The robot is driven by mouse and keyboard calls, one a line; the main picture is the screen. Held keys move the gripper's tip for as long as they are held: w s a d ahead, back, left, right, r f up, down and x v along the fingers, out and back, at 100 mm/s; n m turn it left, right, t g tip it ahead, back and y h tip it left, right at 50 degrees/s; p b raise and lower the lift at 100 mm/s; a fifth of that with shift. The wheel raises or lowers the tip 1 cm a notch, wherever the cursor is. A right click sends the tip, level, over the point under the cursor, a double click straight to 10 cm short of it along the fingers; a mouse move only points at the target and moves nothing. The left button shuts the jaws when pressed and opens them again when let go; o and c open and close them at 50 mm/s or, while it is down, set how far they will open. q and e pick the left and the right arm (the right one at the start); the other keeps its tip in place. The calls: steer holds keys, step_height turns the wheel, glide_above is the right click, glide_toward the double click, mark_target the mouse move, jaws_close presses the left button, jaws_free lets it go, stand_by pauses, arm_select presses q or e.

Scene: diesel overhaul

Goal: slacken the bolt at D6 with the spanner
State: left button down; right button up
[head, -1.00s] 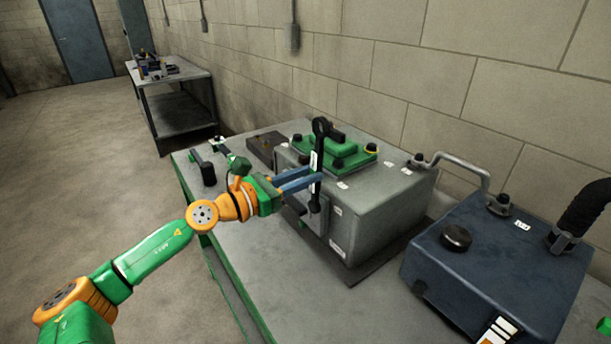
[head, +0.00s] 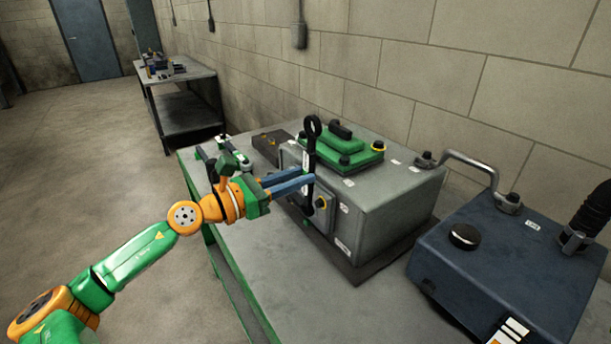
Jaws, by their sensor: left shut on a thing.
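My left gripper (head: 302,185) is shut on the black spanner (head: 310,152). The spanner stands upright in front of the near left face of the grey engine box (head: 385,205), with its ring end up. Its lower end hangs over a small side plate (head: 324,222) on that face. I cannot tell whether the spanner touches the plate. The labels are too small to read, so I cannot tell which bolt is D6. My right gripper is out of view.
A green cover (head: 342,150) with several bolts, one yellow-collared, sits on the box. A dark blue unit (head: 500,265) with a hose stands at right. The green-edged bench (head: 255,265) is bare in front of the box. Another table (head: 190,112) stands farther back.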

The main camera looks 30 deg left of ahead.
arm_select(q)
steer(key=shift+s, duration=0.1)
steer(key=p+v, duration=0.1)
steer(key=v, duration=0.5)
